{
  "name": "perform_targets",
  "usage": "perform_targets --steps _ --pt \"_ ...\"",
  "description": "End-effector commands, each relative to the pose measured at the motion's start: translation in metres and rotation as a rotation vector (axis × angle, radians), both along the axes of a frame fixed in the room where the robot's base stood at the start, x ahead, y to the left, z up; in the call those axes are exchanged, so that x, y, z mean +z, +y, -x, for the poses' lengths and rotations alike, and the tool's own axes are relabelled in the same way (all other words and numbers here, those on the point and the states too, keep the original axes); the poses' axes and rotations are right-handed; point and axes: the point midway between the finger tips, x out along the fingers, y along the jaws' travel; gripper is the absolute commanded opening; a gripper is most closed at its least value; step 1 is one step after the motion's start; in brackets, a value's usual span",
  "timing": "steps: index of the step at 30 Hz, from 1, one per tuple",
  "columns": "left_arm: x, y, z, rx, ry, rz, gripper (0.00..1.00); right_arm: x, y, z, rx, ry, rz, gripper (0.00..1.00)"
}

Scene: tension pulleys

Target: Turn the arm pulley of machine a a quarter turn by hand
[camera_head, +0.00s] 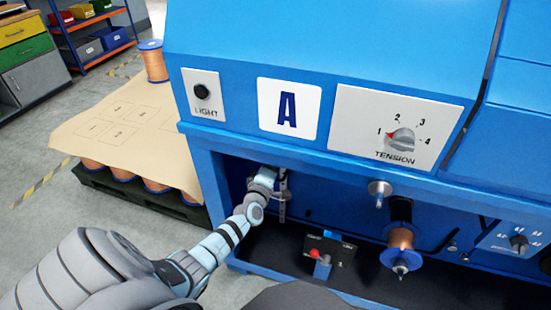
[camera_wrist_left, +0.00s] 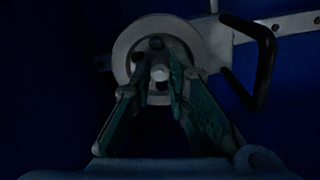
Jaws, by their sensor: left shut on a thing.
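Machine A is the blue cabinet with the white "A" plate (camera_head: 289,108). My left arm reaches into its open lower bay, with the left gripper (camera_head: 272,177) at the bay's back left. In the left wrist view, a round pale grey pulley (camera_wrist_left: 126,47) sits on a light metal arm (camera_wrist_left: 292,22). The left gripper (camera_wrist_left: 162,76) faces it, with its two green-sided fingers closed in on the hub at the pulley's middle. The fingers hide part of the pulley's lower face. In the head view the pulley is mostly hidden behind my gripper. My right gripper is not in view.
A black bent handle (camera_wrist_left: 262,62) stands close right of the pulley. Right of my arm in the bay are a small box with a red knob (camera_head: 315,254) and a copper spool (camera_head: 400,240). The tension dial (camera_head: 402,139) points near 1. A paper-covered pallet (camera_head: 120,125) stands left.

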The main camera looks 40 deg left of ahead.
Motion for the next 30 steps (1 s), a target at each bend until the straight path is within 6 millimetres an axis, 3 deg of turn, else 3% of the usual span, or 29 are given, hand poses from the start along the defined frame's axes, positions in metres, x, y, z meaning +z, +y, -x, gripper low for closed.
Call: perform_targets --steps 1,2,5,14,17,27,30 --pt "0.0 0.0 0.0 0.0 0.001 0.0 0.0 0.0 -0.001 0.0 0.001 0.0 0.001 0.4" --pt "0.0 0.0 0.0 0.0 0.001 0.0 0.2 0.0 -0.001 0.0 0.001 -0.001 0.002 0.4" --pt "0.0 0.0 0.0 0.0 0.001 0.0 0.35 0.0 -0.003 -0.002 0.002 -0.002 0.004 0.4" --pt "0.0 -0.001 0.001 -0.001 0.0 0.0 0.35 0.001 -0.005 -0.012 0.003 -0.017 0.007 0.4" --pt "-0.001 -0.004 0.011 -0.001 0.0 0.001 0.35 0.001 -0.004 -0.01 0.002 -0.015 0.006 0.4" --pt "-0.001 -0.033 0.094 -0.002 0.002 0.002 0.35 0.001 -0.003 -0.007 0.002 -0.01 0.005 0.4" --pt "-0.001 -0.038 0.108 -0.001 0.001 0.0 0.35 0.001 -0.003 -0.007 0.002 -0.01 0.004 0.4"
